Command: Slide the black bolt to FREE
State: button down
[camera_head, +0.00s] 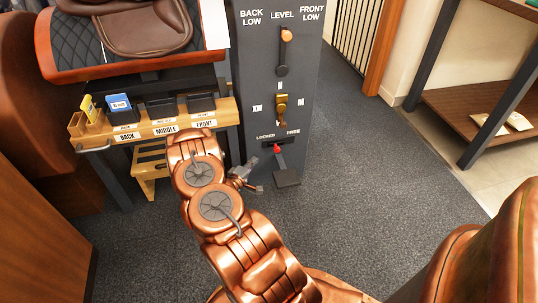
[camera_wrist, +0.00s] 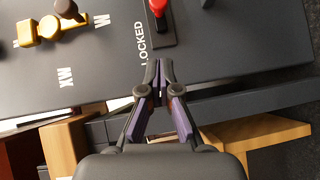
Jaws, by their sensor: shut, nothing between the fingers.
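The grey panel (camera_head: 262,90) carries a black bolt (camera_head: 287,144) on its lower part, under the labels LOCKED and FREE. A red knob (camera_head: 276,149) on the bolt stands towards the LOCKED side. In the wrist view the red knob (camera_wrist: 157,6) is at the top edge, beside the word LOCKED; FREE is out of that view. My gripper (camera_wrist: 158,68) is shut and empty, its tips apart from the knob and lower in the picture. In the head view my gripper (camera_head: 250,163) is left of the bolt, partly hidden by my arm.
Higher on the panel are a lever with an orange knob (camera_head: 287,35) and a brass latch (camera_head: 281,104). A wooden tray bench (camera_head: 199,118) with BACK, MIDDLE and FRONT labels stands close on the left. Carpet to the panel's right is clear.

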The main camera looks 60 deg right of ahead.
jog(key=b, duration=0.2)
send_near(277, 147)
jog(key=w+d+f, duration=0.1)
jog(key=w+d, duration=0.3)
jog(key=shift+s+d+f+b, duration=0.15)
jog(key=shift+s+d+b, duration=0.05)
jog(key=shift+s+d, duration=0.25)
jog(key=shift+s+d+f+b, duration=0.2)
jog(key=shift+s+d, duration=0.25)
